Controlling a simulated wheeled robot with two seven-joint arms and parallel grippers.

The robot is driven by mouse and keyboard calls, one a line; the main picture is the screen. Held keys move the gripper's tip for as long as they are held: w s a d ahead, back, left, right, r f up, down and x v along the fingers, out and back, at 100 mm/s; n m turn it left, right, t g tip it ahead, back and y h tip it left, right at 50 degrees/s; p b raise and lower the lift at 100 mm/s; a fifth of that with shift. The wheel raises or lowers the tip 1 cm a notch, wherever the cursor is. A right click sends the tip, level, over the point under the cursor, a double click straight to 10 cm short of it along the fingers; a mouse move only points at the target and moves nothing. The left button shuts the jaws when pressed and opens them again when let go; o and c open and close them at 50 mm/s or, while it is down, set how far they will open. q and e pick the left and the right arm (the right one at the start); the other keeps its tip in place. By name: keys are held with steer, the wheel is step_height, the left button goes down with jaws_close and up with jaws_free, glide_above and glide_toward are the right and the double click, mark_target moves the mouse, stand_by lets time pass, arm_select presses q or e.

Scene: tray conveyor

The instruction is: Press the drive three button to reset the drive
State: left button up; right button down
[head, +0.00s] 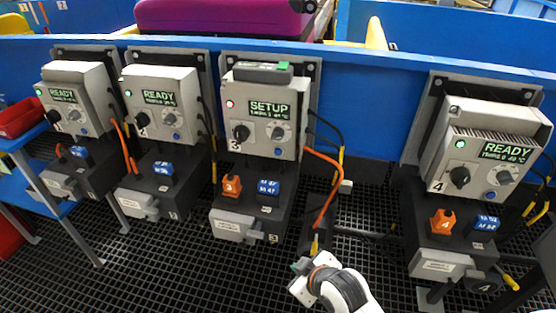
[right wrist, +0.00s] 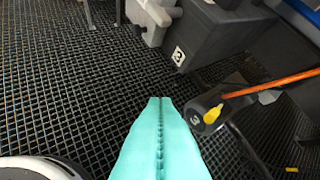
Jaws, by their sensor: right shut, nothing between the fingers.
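Drive three (head: 262,112) is a grey box on the blue wall. Its display reads SETUP and its lamp (head: 230,104) is red. A black knob (head: 240,133), a grey dial and a small blue button (head: 277,152) are on its front. My right gripper (head: 300,266) is low in the head view, below and right of drive three, apart from the button. In the right wrist view its teal fingers (right wrist: 160,99) are shut and empty, over the floor near drive three's lower box (right wrist: 215,45). My left gripper is not in view.
Drives one (head: 75,100), two (head: 160,103) and four (head: 487,150) read READY. An orange cable (head: 325,185) hangs right of drive three and crosses the right wrist view (right wrist: 270,85). A grey object with a green end (head: 262,72) lies on drive three. The floor is black grating.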

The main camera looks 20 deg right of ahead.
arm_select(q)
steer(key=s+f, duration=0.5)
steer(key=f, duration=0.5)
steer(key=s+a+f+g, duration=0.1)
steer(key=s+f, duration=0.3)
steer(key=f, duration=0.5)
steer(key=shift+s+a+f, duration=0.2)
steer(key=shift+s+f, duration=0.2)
arm_select(e)
steer(key=w+r+n+t+y, duration=0.1)
steer(key=w+r+n+t, duration=0.2)
steer(key=w+r, duration=0.3)
steer(key=w+r+n+t+y, duration=0.1)
steer(key=w+r+n+t, duration=0.2)
steer(key=w, duration=0.8)
steer(key=shift+w+a+r+t, duration=0.35)
steer(key=shift+r+t, duration=0.65)
steer(key=shift+r, duration=0.55)
